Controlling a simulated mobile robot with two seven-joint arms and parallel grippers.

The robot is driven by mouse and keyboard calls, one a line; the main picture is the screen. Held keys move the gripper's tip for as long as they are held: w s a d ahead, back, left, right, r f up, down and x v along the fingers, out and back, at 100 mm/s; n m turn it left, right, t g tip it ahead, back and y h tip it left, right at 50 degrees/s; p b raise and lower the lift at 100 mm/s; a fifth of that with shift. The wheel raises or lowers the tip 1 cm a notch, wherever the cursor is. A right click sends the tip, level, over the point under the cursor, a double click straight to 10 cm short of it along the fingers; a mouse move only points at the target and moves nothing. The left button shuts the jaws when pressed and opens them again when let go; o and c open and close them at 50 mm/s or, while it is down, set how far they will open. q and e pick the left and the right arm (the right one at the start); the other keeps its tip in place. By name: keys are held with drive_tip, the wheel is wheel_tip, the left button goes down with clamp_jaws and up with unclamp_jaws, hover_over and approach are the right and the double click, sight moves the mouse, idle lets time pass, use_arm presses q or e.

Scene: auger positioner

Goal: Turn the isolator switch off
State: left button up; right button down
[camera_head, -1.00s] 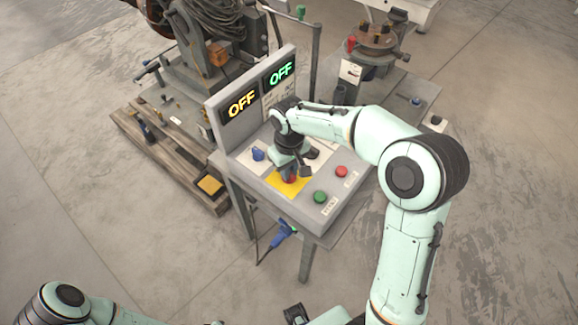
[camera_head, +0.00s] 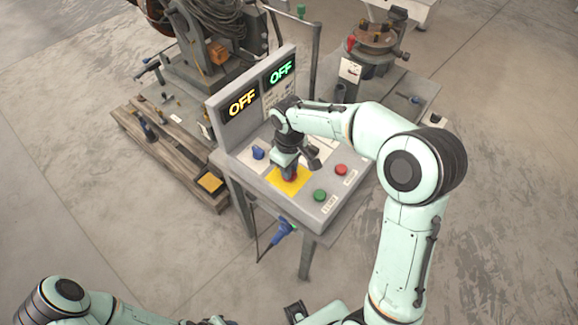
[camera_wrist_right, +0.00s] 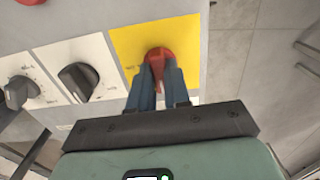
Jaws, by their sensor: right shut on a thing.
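The isolator switch is a red rotary knob on a yellow plate (camera_head: 277,182) of the control panel. In the right wrist view the red knob (camera_wrist_right: 159,54) shows its handle pointing down between the two blue fingers. My right gripper (camera_wrist_right: 158,82) is shut on that handle. In the head view the right gripper (camera_head: 290,172) points down at the yellow plate and hides most of the knob. Two displays stand behind, and both the yellow display (camera_head: 239,104) and the green display (camera_head: 281,72) read OFF. My left gripper is not clearly seen; only its arm shows lower left.
A blue knob (camera_head: 258,153), a red button (camera_head: 341,170) and a green button (camera_head: 320,196) sit around the gripper. In the wrist view a black knob (camera_wrist_right: 78,80) is left of the yellow plate. A wooden pallet (camera_head: 180,160) lies left; the floor right is clear.

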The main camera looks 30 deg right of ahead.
drive_tip(key=c, duration=1.1)
unclamp_jaws()
drive_tip(key=shift+r, duration=0.1)
use_arm(q)
drive_tip(key=shift+w+r+p, duration=0.75)
drive_tip(key=shift+r+p, duration=0.1)
drive_tip(key=shift+r, duration=0.25)
use_arm(e)
wheel_tip(320, 180, up, 13)
drive_tip(key=shift+r, duration=0.1)
